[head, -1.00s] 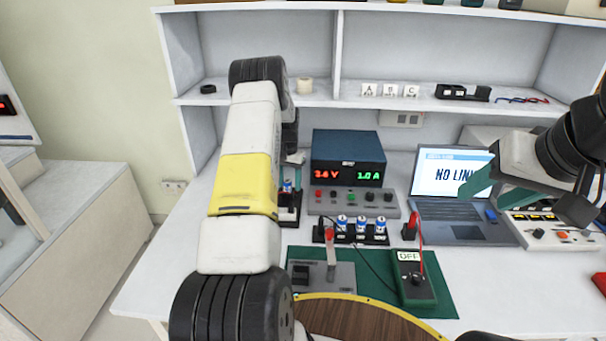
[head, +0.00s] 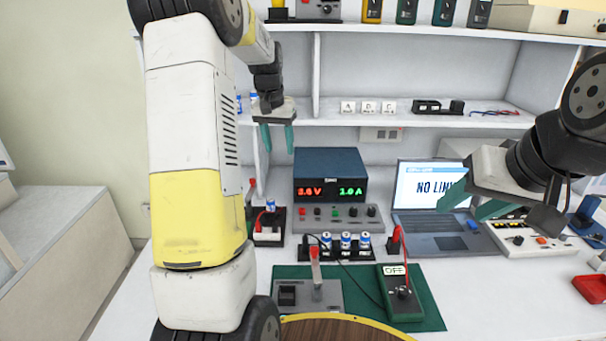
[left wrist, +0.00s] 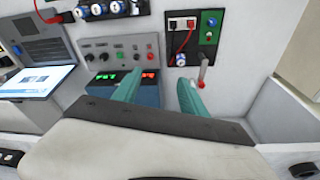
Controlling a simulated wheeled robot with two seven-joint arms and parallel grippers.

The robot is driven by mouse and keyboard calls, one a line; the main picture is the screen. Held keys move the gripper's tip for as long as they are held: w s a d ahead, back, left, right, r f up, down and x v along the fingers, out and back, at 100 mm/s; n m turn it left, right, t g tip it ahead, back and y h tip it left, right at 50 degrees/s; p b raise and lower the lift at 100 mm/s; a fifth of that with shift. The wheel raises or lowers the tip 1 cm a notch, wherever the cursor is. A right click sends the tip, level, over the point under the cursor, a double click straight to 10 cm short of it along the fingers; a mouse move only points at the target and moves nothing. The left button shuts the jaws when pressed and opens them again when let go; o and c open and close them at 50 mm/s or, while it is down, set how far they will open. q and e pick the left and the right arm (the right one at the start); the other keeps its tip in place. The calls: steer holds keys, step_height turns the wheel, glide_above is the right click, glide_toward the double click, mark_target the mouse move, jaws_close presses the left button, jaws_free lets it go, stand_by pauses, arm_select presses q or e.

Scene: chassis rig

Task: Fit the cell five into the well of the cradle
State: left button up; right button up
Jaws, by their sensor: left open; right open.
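Three blue-and-white cells (head: 345,241) stand in a black rack (head: 372,255) on the bench; they show at the top of the left wrist view (left wrist: 95,9). Another blue-topped cell (head: 270,206) is at a black holder (head: 274,238) with a red lead, left of the rack. Blue items (head: 240,103) on the shelf are partly hidden by my arm. I cannot read which cell is five or tell which holder is the cradle. My left gripper (head: 277,138) is open and empty, pointing down above the bench's back left. My right gripper (head: 472,204) is open and empty before the laptop.
A power supply (head: 330,175) stands right of my left gripper. A grey lever fixture (head: 328,295) and a meter (head: 402,292) sit on a green mat (head: 433,313). A laptop (head: 440,228) stands right. A red tray (head: 591,288) is at far right.

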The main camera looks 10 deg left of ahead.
arm_select(q)
steer(key=s+d+r+t, duration=0.1)
steer(key=s+d+r, duration=0.3)
steer(key=s+r, duration=0.3)
steer(key=s+d+t+h, duration=0.1)
steer(key=s+d, duration=0.3)
steer(key=s, duration=0.7)
steer(key=s+d+r+t, duration=0.1)
steer(key=s+d, duration=0.3)
steer(key=s, duration=0.8)
steer(key=shift+d+t+h, duration=0.4)
steer(key=shift+t, duration=0.2)
steer(key=shift+s, duration=0.1)
